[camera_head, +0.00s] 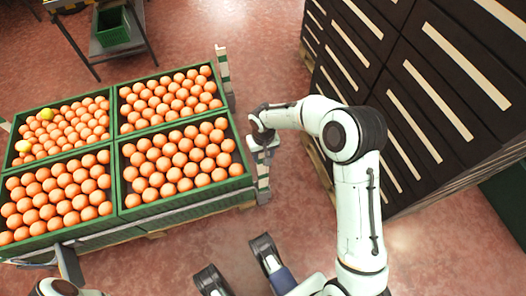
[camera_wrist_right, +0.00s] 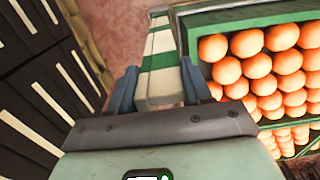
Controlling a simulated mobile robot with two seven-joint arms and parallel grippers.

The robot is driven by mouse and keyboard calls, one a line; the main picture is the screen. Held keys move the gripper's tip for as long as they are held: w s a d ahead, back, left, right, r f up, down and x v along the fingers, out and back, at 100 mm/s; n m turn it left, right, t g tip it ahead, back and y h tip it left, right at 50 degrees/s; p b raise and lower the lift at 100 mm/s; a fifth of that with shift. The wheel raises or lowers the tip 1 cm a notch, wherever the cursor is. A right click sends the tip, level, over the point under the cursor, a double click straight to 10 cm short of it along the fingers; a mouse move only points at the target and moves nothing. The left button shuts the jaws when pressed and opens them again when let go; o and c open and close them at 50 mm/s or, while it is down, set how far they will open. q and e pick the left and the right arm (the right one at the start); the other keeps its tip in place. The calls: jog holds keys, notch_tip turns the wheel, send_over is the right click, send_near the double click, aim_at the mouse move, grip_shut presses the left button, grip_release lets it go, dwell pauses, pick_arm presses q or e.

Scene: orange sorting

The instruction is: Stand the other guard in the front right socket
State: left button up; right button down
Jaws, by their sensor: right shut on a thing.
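The guard (camera_head: 263,183) is a white post with green bands at the front right corner of the crates. My right gripper (camera_head: 264,142) is shut on it near its top. In the right wrist view the guard (camera_wrist_right: 160,62) stands between the two blue fingers of the gripper (camera_wrist_right: 157,92), close beside the crate's corner. It looks roughly upright; its foot and the front right socket are hidden, so I cannot tell whether it is seated. Another striped guard (camera_head: 222,70) stands upright at the back right corner. Part of my left gripper (camera_head: 68,264) shows at the bottom left; its fingers are unclear.
Green crates of oranges (camera_head: 183,205) stand together on a pallet; the back left one also holds yellow fruits (camera_head: 46,114). Dark stacked boxes (camera_head: 405,75) rise at the right. A table with a green bin (camera_head: 113,27) is at the back left. Floor is free between crates and boxes.

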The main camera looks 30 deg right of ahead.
pick_arm(q)
jog(key=shift+s, duration=0.1)
pick_arm(e)
jog(key=shift+f, duration=2.2)
jog(key=shift+c, duration=2)
grip_release()
pick_arm(q)
jog(key=w+r+t+p, duration=0.2)
jog(key=w+r+p, duration=0.1)
jog(key=w, duration=0.4)
jog(key=shift+w+d+r+m+t+p, duration=0.3)
jog(key=shift+w+d+r+p, duration=0.15)
jog(key=shift+r, duration=0.4)
pick_arm(e)
notch_tip(320, 180, up, 13)
jog(key=shift+r, duration=0.2)
